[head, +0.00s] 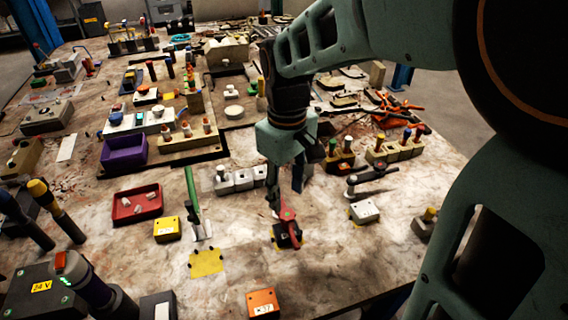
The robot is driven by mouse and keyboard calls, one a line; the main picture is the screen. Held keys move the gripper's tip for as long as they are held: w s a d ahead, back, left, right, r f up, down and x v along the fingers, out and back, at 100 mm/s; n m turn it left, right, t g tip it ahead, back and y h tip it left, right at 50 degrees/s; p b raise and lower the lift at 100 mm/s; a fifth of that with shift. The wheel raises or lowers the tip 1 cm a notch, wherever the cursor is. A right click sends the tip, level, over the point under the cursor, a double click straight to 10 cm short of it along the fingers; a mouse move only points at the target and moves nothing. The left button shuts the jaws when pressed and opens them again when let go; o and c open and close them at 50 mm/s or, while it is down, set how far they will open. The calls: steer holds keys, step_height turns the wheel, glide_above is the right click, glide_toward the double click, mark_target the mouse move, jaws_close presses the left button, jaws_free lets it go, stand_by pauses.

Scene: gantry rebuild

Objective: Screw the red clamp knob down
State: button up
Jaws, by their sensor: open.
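The red clamp knob (287,213) sits on a small dark block (287,236) near the front middle of the table. My gripper (278,208) hangs down from above, right at the knob. Its fingers are open and partly overlap the knob in this view. I cannot tell whether the fingers touch the knob or straddle it. The underside of the knob and its screw are hidden.
A green upright tool (194,202) stands left of my gripper, behind a yellow pad (206,262). An orange block (262,302) lies in front and a light grey block (364,211) to the right. A red tray (125,211) is at left. Bare tabletop lies around the orange block.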

mark_target(286, 212)
step_height(286, 212, up, 7)
steer(key=shift+f, duration=0.15)
